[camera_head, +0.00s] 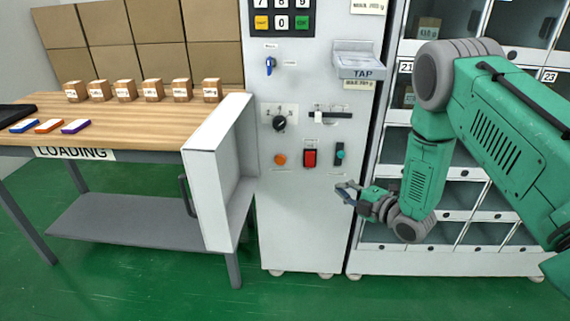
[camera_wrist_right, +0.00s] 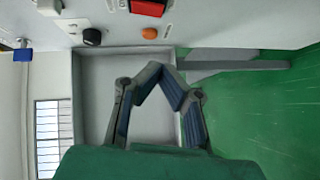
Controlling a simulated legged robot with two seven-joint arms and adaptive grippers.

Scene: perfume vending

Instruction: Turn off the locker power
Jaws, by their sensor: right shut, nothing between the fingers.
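The white locker control panel (camera_head: 300,215) stands in the middle of the head view. It carries a red rocker switch (camera_head: 310,157), an orange round button (camera_head: 280,159), a teal switch (camera_head: 340,153), a black rotary knob (camera_head: 279,122) and a blue key-like switch (camera_head: 270,65). Their small labels are not readable. My right gripper (camera_head: 347,192) is below and right of the red switch, apart from it. In the wrist view the right gripper (camera_wrist_right: 162,74) is shut and empty, with the red switch (camera_wrist_right: 148,7) and orange button (camera_wrist_right: 149,33) beyond its fingertips. The left gripper is out of view.
An open white door (camera_head: 208,190) juts out left of the panel, with a dark handle. A wooden loading table (camera_head: 130,104) holds several small boxes. A tap shelf (camera_head: 358,62) sticks out above the switches. Lockers (camera_head: 475,190) stand at right, behind my right arm.

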